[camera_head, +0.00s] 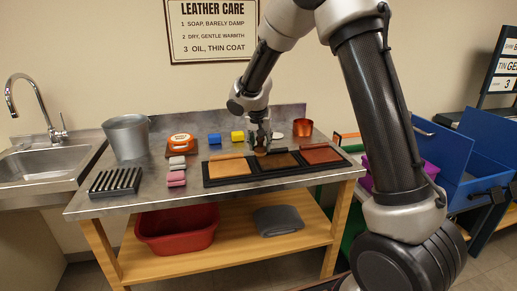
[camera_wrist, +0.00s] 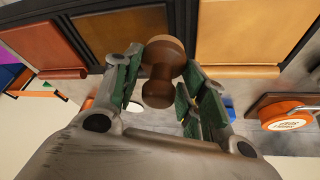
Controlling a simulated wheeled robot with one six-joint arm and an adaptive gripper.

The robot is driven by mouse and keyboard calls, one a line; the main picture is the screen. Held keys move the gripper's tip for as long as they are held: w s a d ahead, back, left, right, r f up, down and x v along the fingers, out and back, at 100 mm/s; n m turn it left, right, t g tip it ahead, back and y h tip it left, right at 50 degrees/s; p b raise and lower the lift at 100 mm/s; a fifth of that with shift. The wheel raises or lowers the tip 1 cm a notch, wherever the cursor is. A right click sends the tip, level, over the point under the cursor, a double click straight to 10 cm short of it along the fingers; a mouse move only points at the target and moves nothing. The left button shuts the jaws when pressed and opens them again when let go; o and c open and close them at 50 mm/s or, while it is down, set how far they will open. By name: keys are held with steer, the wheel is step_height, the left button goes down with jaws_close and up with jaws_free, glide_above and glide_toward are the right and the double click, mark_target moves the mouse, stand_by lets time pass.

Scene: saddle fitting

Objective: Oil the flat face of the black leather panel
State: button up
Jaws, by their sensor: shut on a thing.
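Three leather panels lie in a black tray (camera_head: 208,181): a tan one (camera_head: 231,168) at left, a dark brown one (camera_head: 276,162) in the middle and a reddish-brown one (camera_head: 322,155) at right. None looks plainly black; the middle one is darkest. It also shows in the wrist view (camera_wrist: 115,30). Each panel has a rolled edge at its back. My gripper (camera_head: 262,142) is shut on a brown knob-shaped tool (camera_wrist: 158,72), pinched between green finger pads. The tool is over the back part of the middle panel; I cannot tell whether it touches.
A metal bucket (camera_head: 127,138), black rack (camera_head: 116,182) and several small blocks stand left. The front table strip is clear.

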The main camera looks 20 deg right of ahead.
steer(key=shift+r, duration=1.55)
